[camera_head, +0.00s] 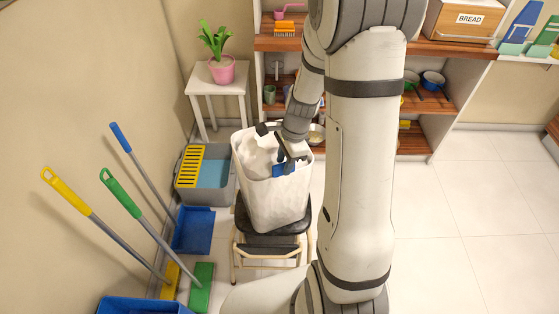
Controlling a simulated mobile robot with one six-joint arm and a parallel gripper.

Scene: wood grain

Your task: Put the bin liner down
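A white bin (275,205) stands on a black-topped step stool (243,222). White crumpled material that looks like the bin liner (257,152) fills the bin's mouth. My gripper (280,158) points down at the bin's mouth, over the right part of the white material. A small blue piece (284,169) shows just below the gripper, against the bin's front rim; I cannot tell whether it is part of the liner. The fingertips are small and partly hidden, so I cannot tell whether they are shut on the liner.
A grey mop bucket with a yellow wringer (190,166) stands left of the bin. Brooms and a blue dustpan (193,231) line the left wall. A plant (221,70) sits on a white side table (202,85). Shelves (425,100) stand behind. The tiled floor (475,220) at right is clear.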

